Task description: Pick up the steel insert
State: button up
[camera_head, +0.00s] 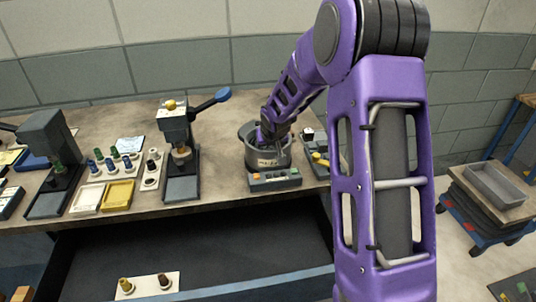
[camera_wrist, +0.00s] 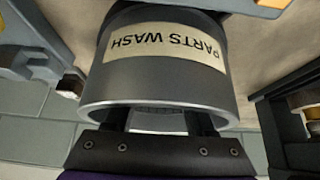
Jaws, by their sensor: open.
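I cannot make out the steel insert in either view. A grey round pot (camera_head: 265,157) stands on the bench, and my gripper (camera_head: 268,135) reaches down into its mouth. In the wrist view the pot (camera_wrist: 215,75) has an upside-down "PARTS WASH" label. My gripper's two fingers (camera_wrist: 160,121) show there, spread apart and passing behind the pot's rim. The fingertips and whatever lies inside the pot are hidden by the pot wall.
A low grey box with coloured buttons (camera_head: 275,181) sits in front of the pot. A press with a blue-knobbed lever (camera_head: 178,150) stands left of it, beside a white tray (camera_head: 109,169) of several coloured pegs. A trolley (camera_head: 494,200) stands on the right.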

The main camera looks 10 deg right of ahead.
aim_at(268, 149)
grip_shut()
jog(key=shift+r, duration=0.1)
dwell(0.3)
notch_tip(268, 149, up, 10)
jog(key=shift+f+p, duration=0.1)
jog(key=shift+p, duration=0.65)
jog(key=shift+s, duration=0.1)
